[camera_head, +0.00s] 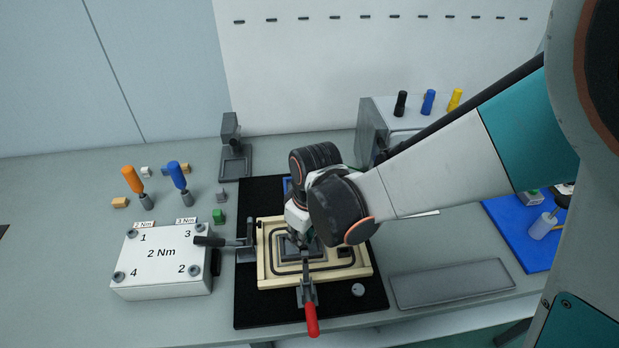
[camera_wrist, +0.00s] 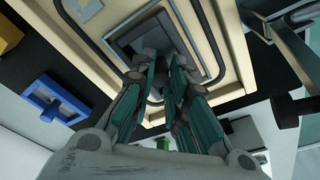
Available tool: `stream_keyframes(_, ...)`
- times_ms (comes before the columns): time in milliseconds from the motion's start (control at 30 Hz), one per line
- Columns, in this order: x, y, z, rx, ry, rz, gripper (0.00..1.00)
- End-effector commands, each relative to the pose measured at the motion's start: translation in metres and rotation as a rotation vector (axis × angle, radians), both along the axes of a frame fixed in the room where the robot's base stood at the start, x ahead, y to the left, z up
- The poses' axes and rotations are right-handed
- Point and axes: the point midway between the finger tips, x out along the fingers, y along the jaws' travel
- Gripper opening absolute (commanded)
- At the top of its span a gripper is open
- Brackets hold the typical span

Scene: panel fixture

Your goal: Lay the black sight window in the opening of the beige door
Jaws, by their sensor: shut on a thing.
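The beige door (camera_head: 265,276) lies flat on a black mat, with a dark seal line running around its middle. The black sight window (camera_wrist: 152,36) shows as a dark rectangle at the door's opening. My gripper (camera_head: 299,238) points down over the middle of the door, and its fingers also show in the wrist view (camera_wrist: 165,68). The fingers are close together and shut on the window's upper side. The fingers and wrist hide part of the window, so I cannot tell if it sits flush in the opening or slightly above.
A red-handled clamp (camera_head: 310,314) stands at the door's front edge and a black-handled clamp (camera_head: 222,242) at its left. A white "2 Nm" box (camera_head: 160,266) stands left. A grey tray (camera_head: 452,285) lies right. A blue bracket (camera_wrist: 56,100) shows beside the door.

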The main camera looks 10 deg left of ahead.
Motion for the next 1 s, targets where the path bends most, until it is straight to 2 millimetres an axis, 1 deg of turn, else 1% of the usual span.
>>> stream_keyframes(33, 0.000, 0.000, -0.001, 0.000, 0.000, 0.000, 0.17)
stream_keyframes(67, 0.000, 0.000, -0.001, 0.000, 0.000, 0.000, 0.24)
stream_keyframes(100, 0.000, 0.000, 0.000, 0.000, 0.000, 0.000, 0.33)
stream_keyframes(133, 0.000, 0.000, 0.000, 0.000, 0.000, 0.000, 0.38)
stream_keyframes(433, 0.000, 0.000, 0.000, 0.000, 0.000, 0.000, 0.38)
stream_keyframes(567, 0.000, 0.000, 0.005, 0.000, 0.000, 0.000, 0.38)
stream_keyframes(667, 0.000, 0.000, 0.014, 0.000, 0.000, 0.000, 0.38)
stream_keyframes(767, 0.000, 0.000, 0.028, 0.000, 0.000, 0.000, 0.38)
stream_keyframes(800, 0.000, 0.000, 0.028, 0.000, 0.000, 0.000, 0.38)
stream_keyframes(1000, 0.000, 0.000, 0.059, 0.000, 0.000, 0.000, 0.38)
